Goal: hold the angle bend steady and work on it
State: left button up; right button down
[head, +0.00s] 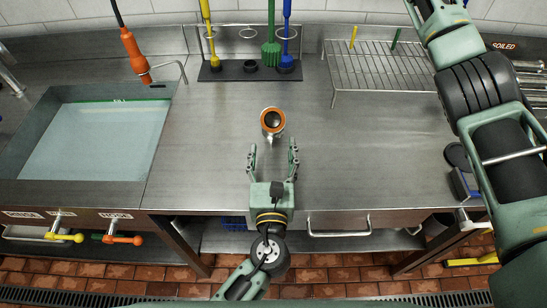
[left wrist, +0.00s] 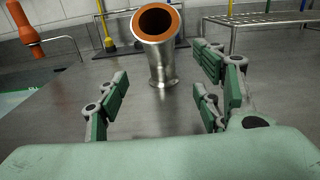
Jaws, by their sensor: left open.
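The angle bend (head: 273,122) is a short steel pipe elbow with an orange-rimmed opening, standing on the steel counter in the middle. In the left wrist view the angle bend (left wrist: 160,50) stands upright on its flange, its orange mouth facing me. My left gripper (head: 272,150) is open and empty, with its fingers pointing at the bend from the near side. In the left wrist view the left gripper's fingers (left wrist: 165,95) are spread wide, with the bend beyond and between them, apart from both. My right arm reaches across the right side of the head view; its gripper is not visible.
A water-filled sink (head: 95,140) is at the left, with an orange hanging sprayer (head: 135,55) above it. A holder (head: 250,72) with brushes stands at the back. A wire rack (head: 380,67) is at the back right. The counter around the bend is clear.

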aim_at(273, 124)
pick_arm(q)
jog(key=w, duration=1)
jog(key=shift+w+d, duration=0.1)
jog(key=shift+w, duration=0.05)
pick_arm(e)
jog(key=shift+w, duration=0.1)
pick_arm(q)
jog(key=shift+c, duration=0.4)
grip_shut()
pick_arm(e)
jog(key=shift+s+f, duration=0.35)
jog(key=shift+s, duration=0.05)
jog(key=s+f+n+h, duration=0.2)
jog(key=s+f+n, duration=0.2)
jog(key=s, duration=0.8)
jog(key=s+f+n+h, duration=0.2)
jog(key=s+f+n, duration=0.3)
jog(key=s+f, duration=0.4)
jog(key=s, duration=0.4)
jog(key=shift+s, duration=0.15)
